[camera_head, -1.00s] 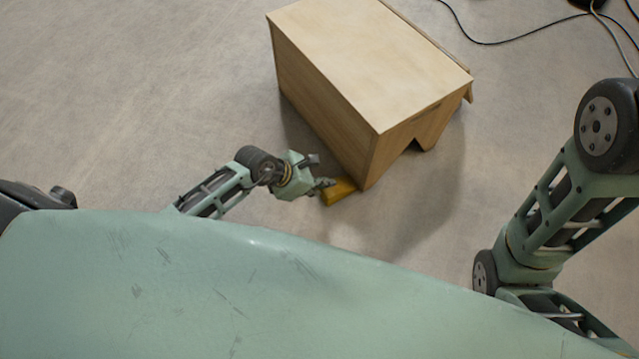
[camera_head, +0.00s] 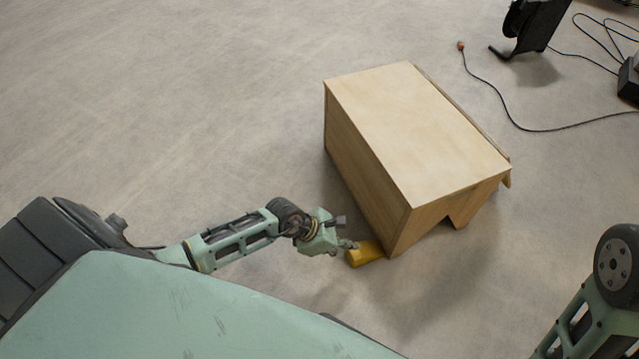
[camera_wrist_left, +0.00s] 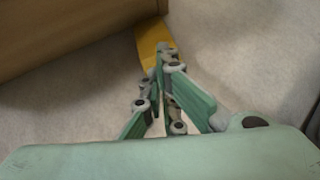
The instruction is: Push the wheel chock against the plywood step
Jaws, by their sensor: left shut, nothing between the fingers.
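The yellow wheel chock (camera_head: 366,254) lies on the floor at the near lower corner of the plywood step (camera_head: 368,190). In the head view its far end appears to meet the step's side. My left gripper (camera_head: 347,246) is shut and empty, with its fingertips at the chock's near end. In the left wrist view the closed fingertips (camera_wrist_left: 165,52) overlap the chock (camera_wrist_left: 153,36), and the step (camera_wrist_left: 60,35) fills the upper left. The fingers hide part of the chock, and I cannot tell whether it lies flush against the step. My right gripper is out of view.
A black cable (camera_head: 505,110) runs over the floor at the right, near a dark reel-like object (camera_head: 535,25). A dark box (camera_head: 629,80) sits at the right edge. The floor left of the step is clear.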

